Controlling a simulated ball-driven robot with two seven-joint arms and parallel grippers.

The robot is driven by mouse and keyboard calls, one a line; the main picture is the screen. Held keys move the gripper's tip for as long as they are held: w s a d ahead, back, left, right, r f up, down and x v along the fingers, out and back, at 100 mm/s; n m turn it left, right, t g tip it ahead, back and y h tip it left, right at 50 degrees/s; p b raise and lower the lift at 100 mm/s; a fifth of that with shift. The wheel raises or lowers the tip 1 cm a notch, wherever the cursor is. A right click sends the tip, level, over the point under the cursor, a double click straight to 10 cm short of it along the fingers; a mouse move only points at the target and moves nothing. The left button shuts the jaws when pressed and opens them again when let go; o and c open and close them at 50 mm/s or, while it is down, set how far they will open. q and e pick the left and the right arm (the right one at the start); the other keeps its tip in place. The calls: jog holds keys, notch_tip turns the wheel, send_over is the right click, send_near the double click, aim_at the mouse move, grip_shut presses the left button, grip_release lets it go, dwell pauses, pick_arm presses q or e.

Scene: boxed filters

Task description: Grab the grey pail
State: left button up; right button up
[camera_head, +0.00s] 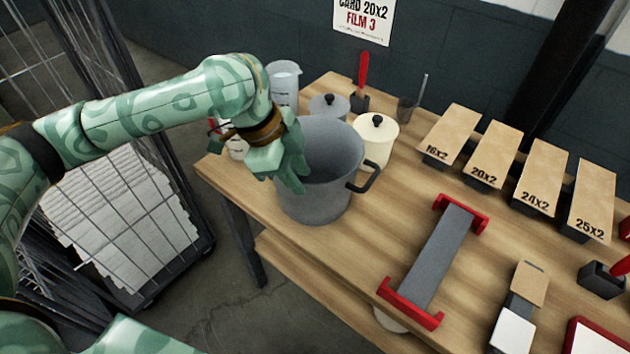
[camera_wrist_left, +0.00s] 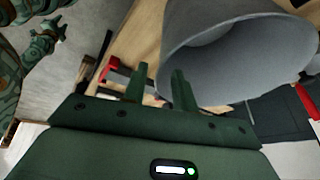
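The grey pail (camera_head: 318,205) stands upright on the wooden table near its left edge, its black handle on the right side. My left gripper (camera_head: 296,178) is at the pail's left rim, fingers pointing down. In the left wrist view, its two fingers (camera_wrist_left: 158,88) are apart. The grey pail (camera_wrist_left: 235,75) fills the upper right there, and its wall edge passes behind the right finger. I cannot tell whether the fingers touch it. Green parts, perhaps my right gripper (camera_wrist_left: 42,42), show small at the upper left of the wrist view; their opening is unclear.
Several cardboard boxes (camera_head: 493,155) line the back right. A wire cage (camera_head: 130,220) stands left.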

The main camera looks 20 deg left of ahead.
aim_at(308, 193)
pick_arm(q)
jog(key=b+x, duration=0.1)
jog(key=x, duration=0.1)
jog(key=b+x, duration=0.1)
jog(key=x, duration=0.2)
jog(key=shift+w+a+f+b, duration=0.2)
jog(key=shift+f+b, duration=0.1)
jog(key=shift+b, duration=0.1)
jog(key=shift+r, duration=0.15)
grip_shut()
dwell(0.8)
